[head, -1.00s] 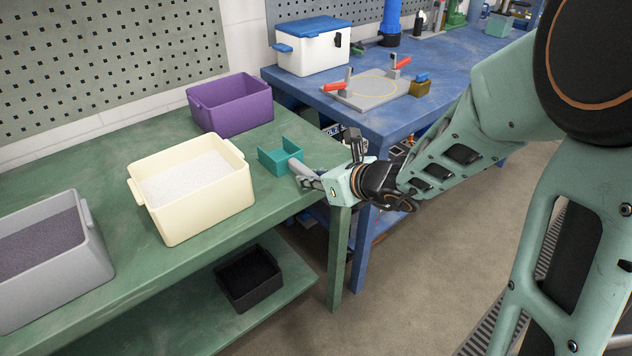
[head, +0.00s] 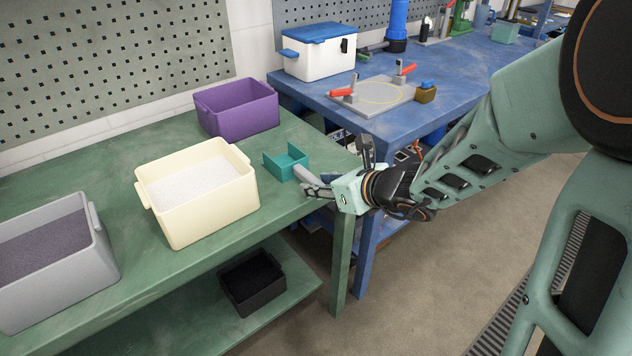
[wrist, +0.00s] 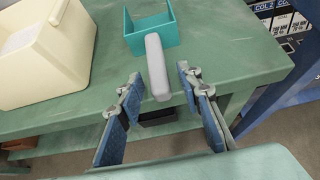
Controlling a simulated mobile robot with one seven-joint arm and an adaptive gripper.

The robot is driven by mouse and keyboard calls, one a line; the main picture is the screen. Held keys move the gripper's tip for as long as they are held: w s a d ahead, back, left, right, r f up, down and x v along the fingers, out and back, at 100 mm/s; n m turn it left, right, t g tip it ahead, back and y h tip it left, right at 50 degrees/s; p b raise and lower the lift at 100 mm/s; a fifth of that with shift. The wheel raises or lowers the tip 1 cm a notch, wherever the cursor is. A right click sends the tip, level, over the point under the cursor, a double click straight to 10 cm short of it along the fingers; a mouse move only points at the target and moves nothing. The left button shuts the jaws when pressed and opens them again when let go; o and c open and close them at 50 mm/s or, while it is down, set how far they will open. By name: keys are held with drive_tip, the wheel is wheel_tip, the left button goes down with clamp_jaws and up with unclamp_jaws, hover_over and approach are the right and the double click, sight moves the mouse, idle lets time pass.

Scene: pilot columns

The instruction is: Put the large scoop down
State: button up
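The large scoop (head: 285,162) has a teal square bowl and a grey handle. It rests on the green table (head: 110,171) near its right end, and the handle points out toward the table's front edge. The scoop also shows in the wrist view (wrist: 150,33), with its grey handle (wrist: 157,68) just ahead of the fingers. My gripper (wrist: 167,100) is open, its blue-padded fingers spread to either side below the handle's end, with nothing between them. In the head view my gripper (head: 333,175) is at the table's edge, beside the handle.
A cream bin (head: 208,217) of white grains stands left of the scoop, a purple bin (head: 238,108) behind it and a grey bin (head: 102,262) of dark grains at far left. A black bin (head: 252,283) is on the lower shelf. The blue table (head: 445,75) adjoins on the right.

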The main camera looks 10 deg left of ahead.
drive_tip(key=p+v, duration=0.3)
drive_tip(key=v, duration=0.7)
drive_tip(key=shift+s+d, duration=0.1)
drive_tip(key=shift+s, duration=0.05)
